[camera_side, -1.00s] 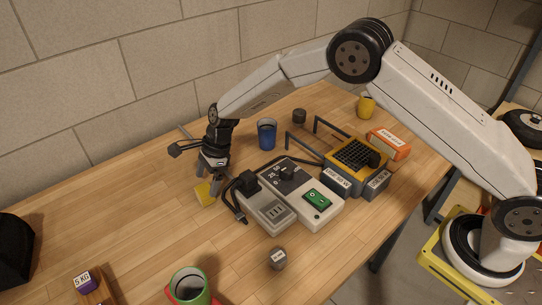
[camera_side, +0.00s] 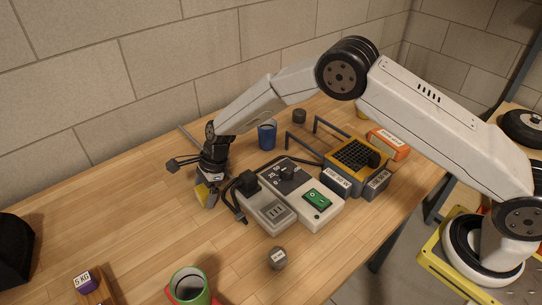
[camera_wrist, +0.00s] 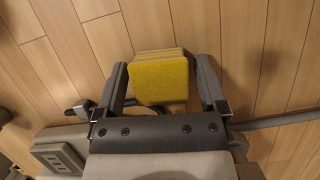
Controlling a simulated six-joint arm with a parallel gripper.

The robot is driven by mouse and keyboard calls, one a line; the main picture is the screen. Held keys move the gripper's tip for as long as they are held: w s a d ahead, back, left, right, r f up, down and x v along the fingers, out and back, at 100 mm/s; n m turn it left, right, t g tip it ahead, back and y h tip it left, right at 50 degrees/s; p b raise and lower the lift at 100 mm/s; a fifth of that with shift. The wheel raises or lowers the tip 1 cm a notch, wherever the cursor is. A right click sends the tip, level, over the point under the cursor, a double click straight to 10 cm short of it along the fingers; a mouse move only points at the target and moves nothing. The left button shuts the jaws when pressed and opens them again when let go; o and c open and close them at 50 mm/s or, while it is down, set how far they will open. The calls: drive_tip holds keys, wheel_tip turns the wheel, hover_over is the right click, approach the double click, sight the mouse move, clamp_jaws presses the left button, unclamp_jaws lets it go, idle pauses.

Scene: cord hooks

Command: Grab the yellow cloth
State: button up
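The yellow cloth (camera_wrist: 160,80) shows in the wrist view as a squarish, layered pad between the two fingers of my gripper (camera_wrist: 162,64). A narrow gap shows between the cloth and each finger, so the gripper looks open around it. In the side view, the cloth (camera_side: 202,193) is partly hidden by my gripper (camera_side: 209,199), which is low over the table, left of the grey control box. I cannot tell whether the cloth still rests on the table.
A grey box (camera_side: 267,208) with a black plug and cable stands close right of my gripper. Beside it is a box with a green switch (camera_side: 317,200). A blue cup (camera_side: 267,134) stands behind, a green mug (camera_side: 189,287) in front. The table's left part is mostly clear.

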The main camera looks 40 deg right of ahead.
drive_tip(key=c, duration=1)
drive_tip(key=shift+r, duration=0.15)
drive_tip(key=shift+r, duration=0.85)
drive_tip(key=shift+s+d+r, duration=0.8)
drive_tip(key=shift+s+r, duration=1.05)
drive_tip(key=shift+s, duration=0.35)
drive_tip(key=shift+s+d+r, duration=0.8)
drive_tip(key=shift+s+r, duration=1)
drive_tip(key=shift+s, duration=0.4)
drive_tip(key=shift+s+d+r, duration=0.8)
drive_tip(key=shift+s+r, duration=1.05)
drive_tip(key=shift+s, duration=0.35)
